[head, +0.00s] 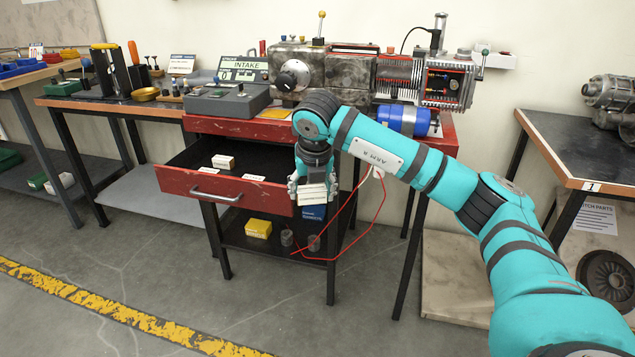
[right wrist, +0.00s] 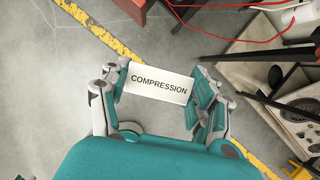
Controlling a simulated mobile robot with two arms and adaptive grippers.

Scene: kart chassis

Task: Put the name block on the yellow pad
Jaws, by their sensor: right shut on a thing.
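My right gripper (head: 313,172) is in front of the right end of the open red drawer (head: 240,187). It is shut on the name block (head: 312,195), a white block. In the right wrist view, the block (right wrist: 158,86) reads "COMPRESSION" and sits between the two fingers (right wrist: 160,80), above the floor. A yellow block-like thing (head: 258,228) with a pale front lies on the lower shelf; I cannot tell whether it is the yellow pad. My left gripper is not in view.
Another white block (head: 223,161) and flat white labels (head: 253,177) lie in the drawer. A grey box (head: 228,102) with an "INTAKE" sign (head: 242,69) and an engine (head: 340,75) stand on the bench. A red wire (head: 375,221) hangs beside my gripper. The floor in front is clear.

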